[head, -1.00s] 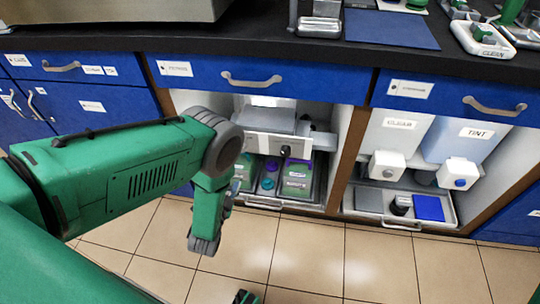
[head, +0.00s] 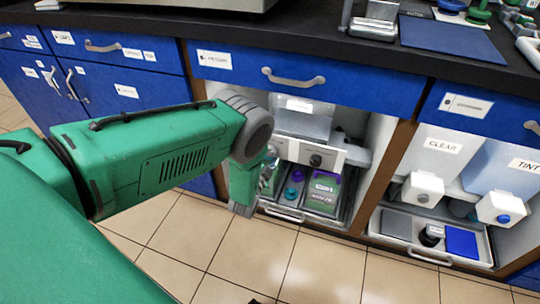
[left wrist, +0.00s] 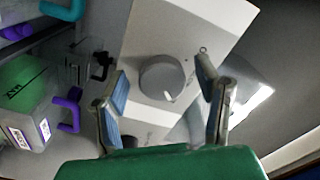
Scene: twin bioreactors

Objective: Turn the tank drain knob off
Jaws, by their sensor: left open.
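In the left wrist view a round grey knob (left wrist: 161,78) with a small white mark sits on a tilted white panel (left wrist: 190,25). My left gripper (left wrist: 162,72) is open, with one finger to each side of the knob in the picture. I cannot tell whether the fingers touch it. In the head view the white panel (head: 338,155) is in the open cabinet bay, with a dark knob (head: 315,160) on its front. My left arm reaches in from the left, and its green wrist hides most of the gripper. My right gripper is not in view.
Below the panel a pull-out tray (head: 285,215) holds green-labelled containers. Another bay at right has CLEAR (head: 440,146) and TINT tanks with white taps. A blue drawer (head: 350,92) and dark countertop overhang the panel. The tiled floor (head: 230,250) in front is clear.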

